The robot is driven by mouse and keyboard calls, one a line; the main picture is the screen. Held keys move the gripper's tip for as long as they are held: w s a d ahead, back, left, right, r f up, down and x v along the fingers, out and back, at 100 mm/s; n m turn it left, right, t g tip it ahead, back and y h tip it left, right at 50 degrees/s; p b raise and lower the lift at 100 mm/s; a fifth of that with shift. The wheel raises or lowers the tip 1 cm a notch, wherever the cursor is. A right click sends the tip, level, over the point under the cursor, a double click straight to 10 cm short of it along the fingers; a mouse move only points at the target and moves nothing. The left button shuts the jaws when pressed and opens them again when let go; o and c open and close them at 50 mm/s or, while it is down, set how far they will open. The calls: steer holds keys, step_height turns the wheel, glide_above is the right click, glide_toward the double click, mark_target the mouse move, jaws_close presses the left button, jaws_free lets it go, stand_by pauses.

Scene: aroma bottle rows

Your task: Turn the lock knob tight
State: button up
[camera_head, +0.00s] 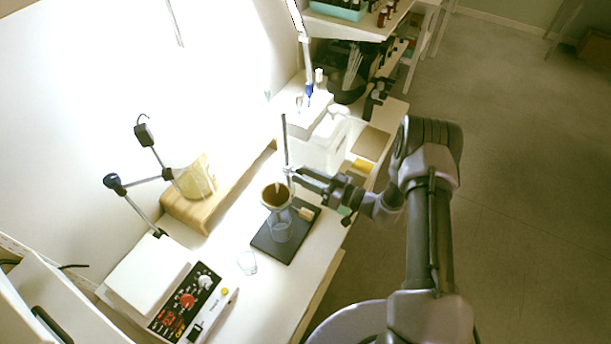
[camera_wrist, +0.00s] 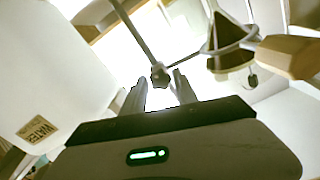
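A small dark lock knob (camera_wrist: 160,74) sits on the thin metal rod (camera_wrist: 138,30) of a stand in the wrist view. My gripper (camera_wrist: 160,82) has its two fingers apart, with the knob just beyond and between the fingertips. I cannot tell whether either finger touches it. In the head view my gripper (camera_head: 299,178) reaches from the right to the upright rod (camera_head: 286,145) of the stand, and the knob is too small to make out there. The stand has a dark flat base (camera_head: 267,243).
A funnel with brown contents (camera_head: 276,195) hangs beside the rod above a glass vessel (camera_head: 281,228); the funnel (camera_wrist: 228,38) is right of the knob in the wrist view. A wooden piece (camera_wrist: 290,56) juts nearby. A white container labelled WATER (camera_wrist: 40,70) is at left.

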steer(key=shift+o, duration=0.9)
steer(key=shift+s+d, duration=0.1)
steer(key=p+v, duration=0.1)
steer(key=v, duration=1.6)
steer(key=shift+d, duration=0.1)
